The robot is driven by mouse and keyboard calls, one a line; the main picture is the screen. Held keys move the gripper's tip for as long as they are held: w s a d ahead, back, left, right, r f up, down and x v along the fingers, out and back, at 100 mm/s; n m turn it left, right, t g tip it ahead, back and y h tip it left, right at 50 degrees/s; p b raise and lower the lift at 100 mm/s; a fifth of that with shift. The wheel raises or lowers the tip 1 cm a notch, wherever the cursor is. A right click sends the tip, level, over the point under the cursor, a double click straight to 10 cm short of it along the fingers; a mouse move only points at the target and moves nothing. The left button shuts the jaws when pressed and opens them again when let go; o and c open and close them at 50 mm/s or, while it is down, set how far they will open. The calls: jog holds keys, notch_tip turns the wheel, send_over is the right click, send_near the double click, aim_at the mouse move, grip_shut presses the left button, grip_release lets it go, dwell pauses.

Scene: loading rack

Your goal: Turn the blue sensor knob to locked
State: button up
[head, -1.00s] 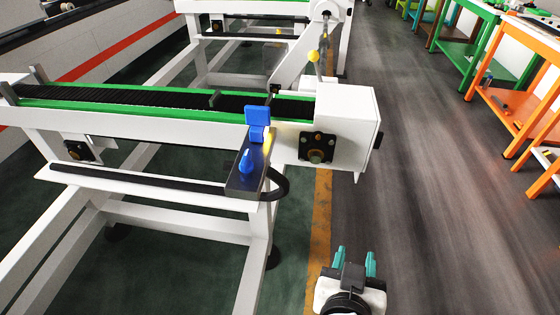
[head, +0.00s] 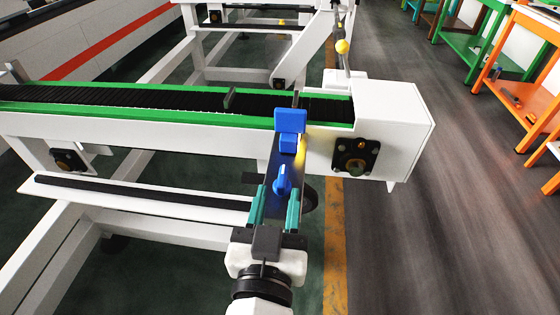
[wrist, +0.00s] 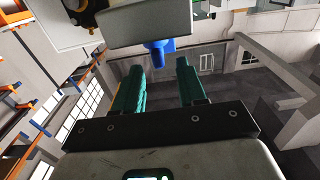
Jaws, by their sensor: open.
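The blue sensor knob (head: 282,180) stands on a dark panel (head: 268,170) at the end of the conveyor frame. It also shows in the wrist view (wrist: 159,52), ahead of and between the finger lines. Above it on the panel sits a blue block with a raised flap (head: 290,122). My gripper (head: 276,205) is open, with its teal fingers to either side of the panel in the head view. In the wrist view the fingers (wrist: 158,75) are apart with nothing between them, and the knob lies beyond their tips. Whether they touch anything is not clear.
The white conveyor (head: 130,140) with a green-edged black belt runs left from the panel. A white end box (head: 395,125) stands to the right. Orange (head: 510,90) and green benches line the far right. The grey floor between is clear.

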aim_at(283, 167)
jog(key=w, duration=0.7)
jog(key=shift+w+d+p, duration=0.15)
jog(key=shift+w+p, duration=0.05)
jog(key=shift+p, duration=0.15)
grip_shut()
